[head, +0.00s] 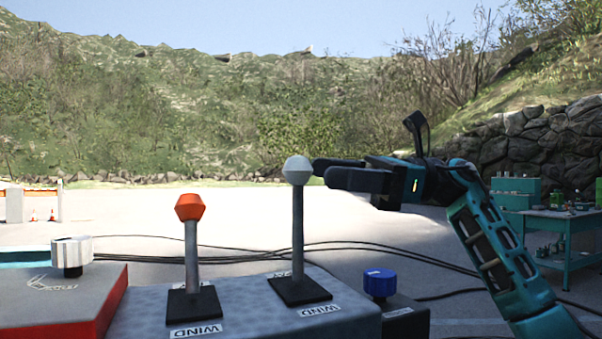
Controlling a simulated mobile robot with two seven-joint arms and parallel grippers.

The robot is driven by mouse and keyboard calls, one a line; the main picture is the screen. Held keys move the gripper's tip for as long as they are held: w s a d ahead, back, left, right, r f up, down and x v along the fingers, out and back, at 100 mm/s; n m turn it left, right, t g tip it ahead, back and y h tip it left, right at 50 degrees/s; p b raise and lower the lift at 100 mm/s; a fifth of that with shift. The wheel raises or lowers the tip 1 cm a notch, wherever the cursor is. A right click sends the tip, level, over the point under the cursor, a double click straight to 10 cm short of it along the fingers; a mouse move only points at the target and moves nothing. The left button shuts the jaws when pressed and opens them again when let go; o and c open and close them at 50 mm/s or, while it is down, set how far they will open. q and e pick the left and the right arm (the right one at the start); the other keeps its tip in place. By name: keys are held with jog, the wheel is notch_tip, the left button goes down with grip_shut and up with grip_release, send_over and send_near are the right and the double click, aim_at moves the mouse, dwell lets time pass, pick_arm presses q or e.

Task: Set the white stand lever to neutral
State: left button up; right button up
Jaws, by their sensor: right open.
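The white-knobbed lever (297,171) stands upright on a black square base on the grey console (240,300), with a WIND label in front of it. Its metal shaft looks near vertical. My right gripper (322,171) reaches in from the right at knob height. Its fingers are open, and their tips are just right of the white knob. I cannot tell whether a fingertip touches the knob. The left gripper is not in view.
An orange-knobbed lever (190,207) stands to the left on the same console. A blue knob (380,282) is on a dark box at right. A silver knob (71,254) tops a red-sided box. Black cables cross the ground behind. A teal workbench (560,222) stands far right.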

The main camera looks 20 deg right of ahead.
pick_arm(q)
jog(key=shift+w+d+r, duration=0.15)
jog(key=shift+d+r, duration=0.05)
pick_arm(e)
jog(key=d, duration=0.3)
jog(key=s+d, duration=0.1)
jog(key=d, duration=0.1)
jog(key=shift+d+f, duration=0.2)
jog(key=shift+d, duration=0.15)
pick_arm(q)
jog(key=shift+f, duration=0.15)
pick_arm(e)
jog(key=shift+w, duration=0.1)
